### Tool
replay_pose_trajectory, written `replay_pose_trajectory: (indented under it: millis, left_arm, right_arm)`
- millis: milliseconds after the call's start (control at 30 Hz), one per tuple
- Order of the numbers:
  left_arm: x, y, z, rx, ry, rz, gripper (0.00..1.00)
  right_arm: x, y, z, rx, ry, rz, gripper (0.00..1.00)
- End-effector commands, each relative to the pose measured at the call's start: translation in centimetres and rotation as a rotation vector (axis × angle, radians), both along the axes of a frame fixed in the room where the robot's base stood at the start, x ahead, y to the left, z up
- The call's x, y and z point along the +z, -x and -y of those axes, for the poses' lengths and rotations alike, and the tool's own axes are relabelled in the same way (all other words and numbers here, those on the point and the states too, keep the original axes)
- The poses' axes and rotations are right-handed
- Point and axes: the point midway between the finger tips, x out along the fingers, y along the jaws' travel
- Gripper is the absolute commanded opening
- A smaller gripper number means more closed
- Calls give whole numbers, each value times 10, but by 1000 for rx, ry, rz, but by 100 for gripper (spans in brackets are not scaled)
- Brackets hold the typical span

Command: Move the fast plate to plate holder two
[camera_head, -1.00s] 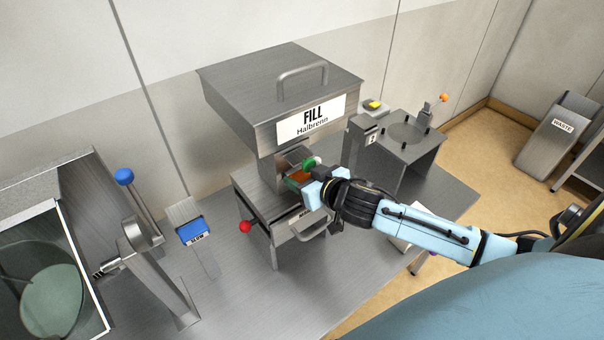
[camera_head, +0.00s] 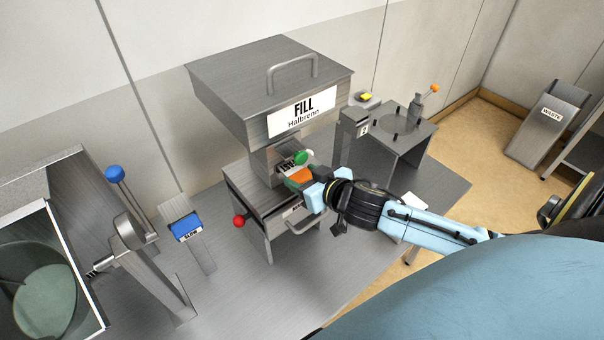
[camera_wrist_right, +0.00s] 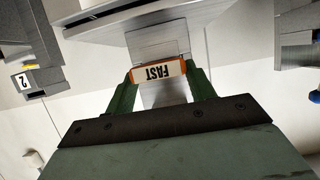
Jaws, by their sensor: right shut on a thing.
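The fast plate (camera_head: 302,175) has an orange end and a white label reading FAST, which appears upside down in the right wrist view (camera_wrist_right: 158,73). My right gripper (camera_head: 298,180) is shut on that end, with a green finger on each side in the wrist view (camera_wrist_right: 160,80). It holds the plate in front of the column under the FILL hood. I cannot tell whether the plate's far end touches the machine. Plate holder two (camera_head: 354,134), a grey post marked 2, stands to the right; its label also shows in the wrist view (camera_wrist_right: 22,82). My left gripper is out of view.
The FILL hood (camera_head: 235,85) overhangs the gripper. A small table (camera_head: 420,135) stands beside holder two.

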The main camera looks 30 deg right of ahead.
Motion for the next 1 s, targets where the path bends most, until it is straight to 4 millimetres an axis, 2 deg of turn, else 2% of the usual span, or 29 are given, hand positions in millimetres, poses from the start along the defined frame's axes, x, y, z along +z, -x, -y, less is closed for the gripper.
replay_pose_trajectory:
  millis: [1000]
  left_arm:
    - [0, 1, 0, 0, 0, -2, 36]
  right_arm:
    - [1, 29, 2, 0, 0, 3, 18]
